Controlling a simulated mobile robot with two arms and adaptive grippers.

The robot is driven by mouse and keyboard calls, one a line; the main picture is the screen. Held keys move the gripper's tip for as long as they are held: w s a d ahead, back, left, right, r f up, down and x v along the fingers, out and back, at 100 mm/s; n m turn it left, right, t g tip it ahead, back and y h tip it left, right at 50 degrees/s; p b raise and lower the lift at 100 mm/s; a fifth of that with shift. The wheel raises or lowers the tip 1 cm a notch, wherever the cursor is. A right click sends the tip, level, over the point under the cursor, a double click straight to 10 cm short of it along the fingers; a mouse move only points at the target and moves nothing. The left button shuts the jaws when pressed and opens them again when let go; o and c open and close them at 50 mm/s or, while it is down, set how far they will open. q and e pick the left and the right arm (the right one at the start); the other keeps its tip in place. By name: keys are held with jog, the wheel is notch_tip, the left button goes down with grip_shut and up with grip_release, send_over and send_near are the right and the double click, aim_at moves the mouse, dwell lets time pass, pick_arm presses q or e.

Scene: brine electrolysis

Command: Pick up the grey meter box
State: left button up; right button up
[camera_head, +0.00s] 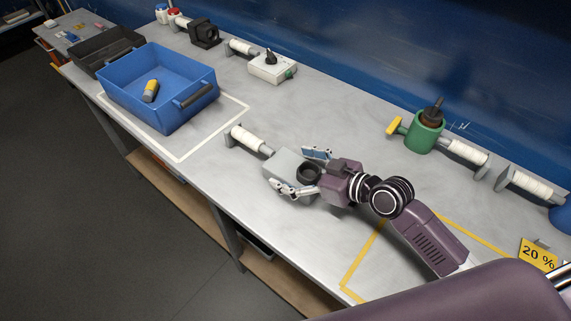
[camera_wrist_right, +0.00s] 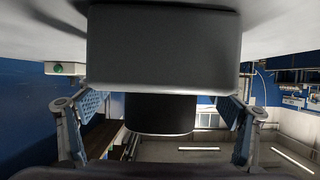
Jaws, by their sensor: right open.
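The grey meter box (camera_head: 283,162) sits on the metal bench, beside a white-wrapped handle-like piece (camera_head: 247,139). A dark round part (camera_head: 309,173) shows at its near right end. My right gripper (camera_head: 290,169) is open, low over the bench, with its fingers spread on either side of the box's right end. In the right wrist view the box (camera_wrist_right: 165,45) fills the upper middle, with a black cylinder (camera_wrist_right: 160,113) below it in the picture. The open right gripper (camera_wrist_right: 162,106) has one finger at each side, with gaps to the box. My left gripper is out of view.
A blue bin (camera_head: 125,95) holding a yellow-and-grey item stands at the left inside a white outline. A white box with a black knob (camera_head: 272,66) stands behind. A green pot (camera_head: 424,132) is at the right. The bench front between bin and arm is clear.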

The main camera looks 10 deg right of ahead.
aim_at(272, 157)
jog(key=shift+x, duration=1.3)
jog(key=c, duration=1.4)
jog(key=shift+r, duration=0.15)
jog(key=shift+c, duration=0.9)
jog(key=shift+r, duration=0.1)
